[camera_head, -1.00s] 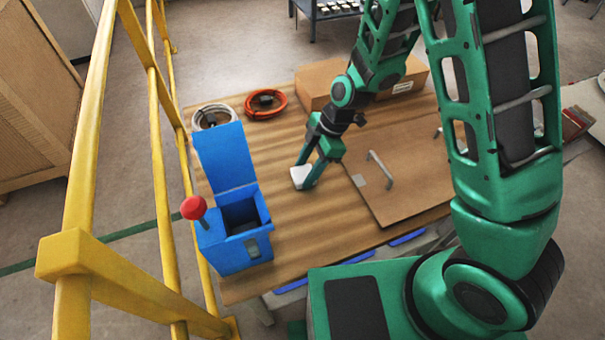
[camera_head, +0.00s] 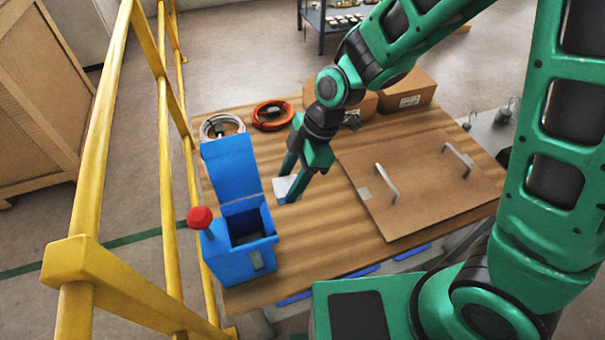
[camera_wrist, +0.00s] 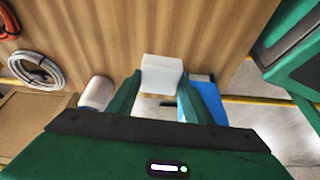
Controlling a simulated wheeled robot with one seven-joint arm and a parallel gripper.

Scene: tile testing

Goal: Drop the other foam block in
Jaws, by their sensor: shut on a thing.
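A white foam block (camera_head: 286,187) is held between the fingertips of my gripper (camera_head: 294,186), to the right of the blue box. In the wrist view the block (camera_wrist: 161,74) sits between the tips of my gripper (camera_wrist: 158,88). The blue box (camera_head: 258,262) stands on the table with its lid (camera_head: 231,167) raised. Its opening faces up and looks dark inside; I cannot see what lies at its bottom. A blue part of the box (camera_wrist: 208,98) shows beside the right finger in the wrist view.
A red knob (camera_head: 200,217) sticks up at the box's left. A yellow railing (camera_head: 166,150) runs along the table's left. Coiled cables, white (camera_head: 222,127) and orange (camera_head: 273,115), lie behind. A board with handles (camera_head: 420,192) covers the right. A pale rounded thing (camera_wrist: 97,93) shows in the wrist view.

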